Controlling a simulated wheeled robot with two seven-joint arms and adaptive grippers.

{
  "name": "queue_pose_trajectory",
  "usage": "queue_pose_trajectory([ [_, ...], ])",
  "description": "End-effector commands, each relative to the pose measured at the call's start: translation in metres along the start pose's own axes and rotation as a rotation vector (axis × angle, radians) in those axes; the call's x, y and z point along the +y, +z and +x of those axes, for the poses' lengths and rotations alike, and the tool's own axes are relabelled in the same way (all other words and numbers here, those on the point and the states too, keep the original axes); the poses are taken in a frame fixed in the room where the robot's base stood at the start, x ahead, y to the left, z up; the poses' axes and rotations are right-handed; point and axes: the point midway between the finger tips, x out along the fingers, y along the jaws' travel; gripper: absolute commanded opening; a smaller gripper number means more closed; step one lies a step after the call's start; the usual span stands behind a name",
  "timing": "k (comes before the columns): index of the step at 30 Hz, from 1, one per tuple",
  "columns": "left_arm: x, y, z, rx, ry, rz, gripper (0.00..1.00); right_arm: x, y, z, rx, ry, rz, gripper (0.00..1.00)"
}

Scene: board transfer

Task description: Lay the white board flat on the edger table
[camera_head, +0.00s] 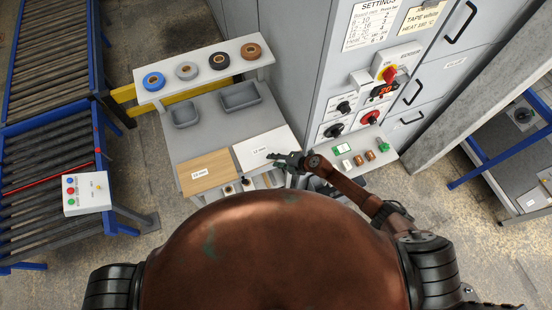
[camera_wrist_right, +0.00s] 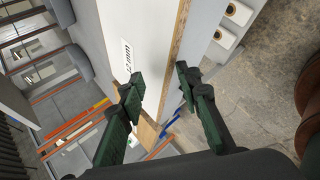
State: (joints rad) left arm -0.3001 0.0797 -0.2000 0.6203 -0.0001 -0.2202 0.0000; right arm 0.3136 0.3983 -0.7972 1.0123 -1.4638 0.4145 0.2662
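The white board (camera_head: 272,140) with a small label lies on the front right of a grey work stand (camera_head: 215,135). A brown wood-look board (camera_head: 207,172) with a label lies beside it on the left. My right gripper (camera_head: 276,157) is at the white board's right side. In the right wrist view the green fingers (camera_wrist_right: 160,93) are spread apart, with the white board (camera_wrist_right: 122,25) and its brown edge ahead of and between them. I cannot tell whether they touch it. My left gripper is not in view. Which surface is the edger table is not clear to me.
A raised shelf (camera_head: 205,71) holds several tape rolls, with grey bins (camera_head: 239,96) below. A roller conveyor (camera_head: 40,160) is at left.

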Motion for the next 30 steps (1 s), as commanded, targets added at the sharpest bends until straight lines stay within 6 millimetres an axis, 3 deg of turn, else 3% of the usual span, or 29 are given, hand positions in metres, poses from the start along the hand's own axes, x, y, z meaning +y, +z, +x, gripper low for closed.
queue_pose_trajectory([
  [14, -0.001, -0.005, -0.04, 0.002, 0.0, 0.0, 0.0, 0.004, 0.002, -0.006, -0.01, -0.136, -0.007, 0.3],
  [30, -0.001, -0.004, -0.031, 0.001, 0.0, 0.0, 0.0, 0.001, 0.001, -0.007, -0.022, -0.355, -0.005, 0.3],
])
